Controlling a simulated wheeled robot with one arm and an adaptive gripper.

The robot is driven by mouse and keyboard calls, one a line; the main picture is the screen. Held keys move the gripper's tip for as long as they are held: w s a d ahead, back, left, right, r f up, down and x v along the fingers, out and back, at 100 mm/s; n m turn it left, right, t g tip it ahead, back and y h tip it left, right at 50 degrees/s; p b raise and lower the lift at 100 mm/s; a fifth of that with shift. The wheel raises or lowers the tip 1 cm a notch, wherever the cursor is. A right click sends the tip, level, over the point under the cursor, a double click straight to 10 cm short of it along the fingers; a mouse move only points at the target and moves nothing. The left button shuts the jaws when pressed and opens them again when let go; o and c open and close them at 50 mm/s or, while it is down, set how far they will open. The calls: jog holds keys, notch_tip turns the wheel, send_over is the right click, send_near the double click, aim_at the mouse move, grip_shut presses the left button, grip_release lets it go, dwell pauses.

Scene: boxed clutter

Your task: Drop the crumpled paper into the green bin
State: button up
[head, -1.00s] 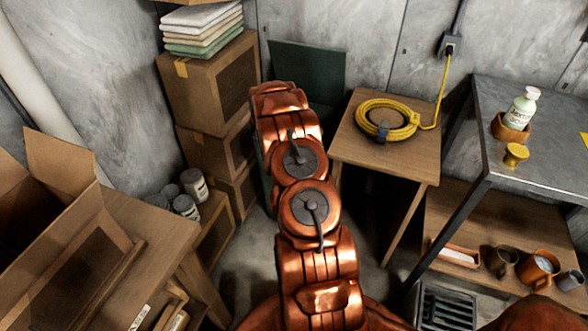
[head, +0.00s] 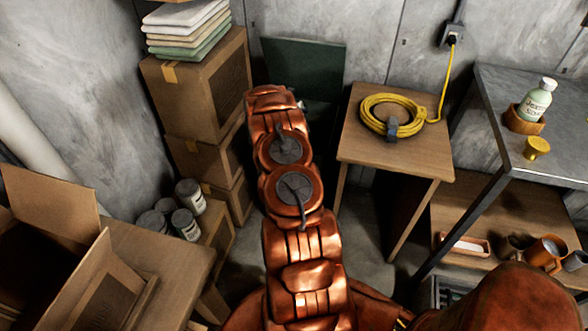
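A dark green bin (head: 303,62) stands against the back wall, between the stacked cardboard boxes and the small wooden table. Only its upper part shows clearly, because my copper-coloured arm covers much of its front. My arm reaches away from me toward the bin, and its far end is in front of the bin in the picture. My gripper is hidden behind the arm's links, so its fingers and anything in them do not show. I cannot make out any crumpled paper.
Stacked cardboard boxes (head: 200,85) hold folded cloths (head: 188,28) left of the bin. A small wooden table (head: 372,142) with a coiled yellow cable (head: 377,104) stands right of it. A metal-topped bench (head: 515,85) is farther right. An open carton (head: 62,205) and several cans are at left.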

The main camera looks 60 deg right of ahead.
jog(key=shift+f, duration=2.15)
jog(key=o, duration=0.9)
jog(key=shift+s+a, duration=0.1)
jog(key=shift+v, duration=5.9)
